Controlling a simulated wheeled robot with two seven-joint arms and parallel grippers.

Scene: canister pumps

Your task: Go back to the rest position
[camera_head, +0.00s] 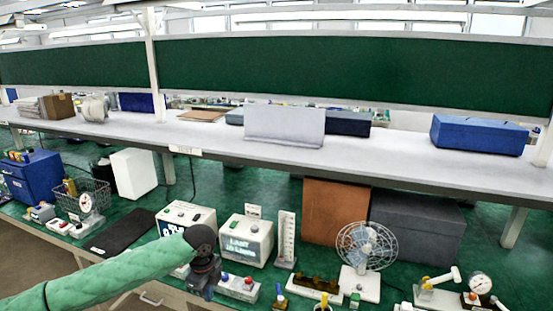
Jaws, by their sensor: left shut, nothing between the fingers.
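My left arm comes in from the lower left in a green quilted sleeve. My left gripper (203,284) is dark, points down and is shut with nothing held. It hangs in front of a white box with a display (188,216) and just left of a small white switch box with a red button (238,288). Whether it touches anything there is hard to tell. My right gripper is not in view.
The green bench holds a second display box (246,241), a fan (366,250), a thermometer-like stand (286,240), a wire basket (88,195), and a pump-like device with a gauge (455,290). A grey shelf (400,160) runs above. A black mat (118,232) lies bare at left.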

